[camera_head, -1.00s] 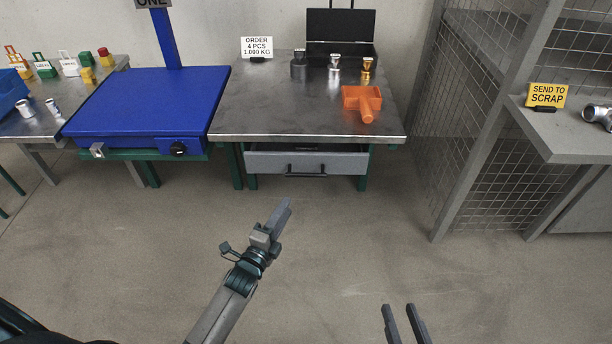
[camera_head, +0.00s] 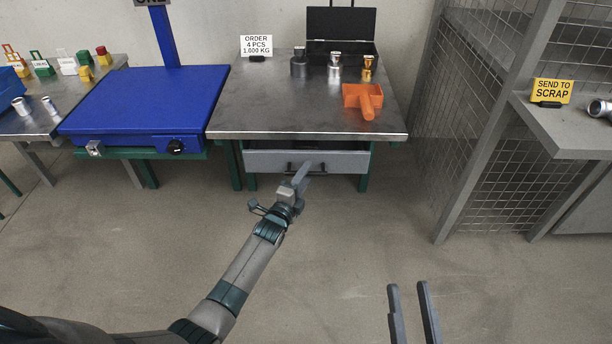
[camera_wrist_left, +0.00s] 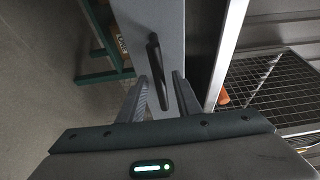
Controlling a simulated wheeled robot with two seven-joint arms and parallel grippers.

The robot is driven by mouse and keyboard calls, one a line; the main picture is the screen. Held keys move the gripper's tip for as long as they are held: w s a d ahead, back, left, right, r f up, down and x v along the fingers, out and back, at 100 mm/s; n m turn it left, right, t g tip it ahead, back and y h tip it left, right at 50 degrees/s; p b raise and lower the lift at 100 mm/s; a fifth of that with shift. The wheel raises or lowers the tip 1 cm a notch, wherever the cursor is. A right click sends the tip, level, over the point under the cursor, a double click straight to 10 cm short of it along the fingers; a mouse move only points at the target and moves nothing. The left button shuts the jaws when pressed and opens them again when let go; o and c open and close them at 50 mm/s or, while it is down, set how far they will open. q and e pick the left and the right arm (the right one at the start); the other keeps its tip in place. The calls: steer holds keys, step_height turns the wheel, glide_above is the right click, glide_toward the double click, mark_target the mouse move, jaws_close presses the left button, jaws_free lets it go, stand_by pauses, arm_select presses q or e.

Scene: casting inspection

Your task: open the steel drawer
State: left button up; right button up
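The steel drawer (camera_head: 340,160) is a grey front panel under the steel table, with a dark horizontal handle. In the left wrist view the drawer front (camera_wrist_left: 172,22) is close, and the black bar handle (camera_wrist_left: 154,52) points in between my fingers. My left gripper (camera_head: 303,176) is right at the handle and partly hides it. In the left wrist view its fingers (camera_wrist_left: 161,80) are apart, one on each side of the handle's near end; contact cannot be told. My right gripper (camera_head: 408,286) is open and empty, low over the floor.
The steel table (camera_head: 240,115) holds an orange scoop (camera_head: 366,101), several metal parts and an open black case (camera_head: 341,35). A blue scale (camera_head: 150,103) stands to the left. A mesh cage (camera_head: 475,130) and scrap shelf (camera_head: 575,135) stand to the right. The floor ahead is clear.

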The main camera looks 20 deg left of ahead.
arm_select(q)
steer(key=shift+w, duration=0.4)
arm_select(e)
steer(key=shift+s+r+t, duration=0.2)
steer(key=shift+r+t, duration=0.1)
steer(key=shift+r, duration=0.05)
arm_select(q)
jaws_close()
steer(key=shift+d, duration=0.1)
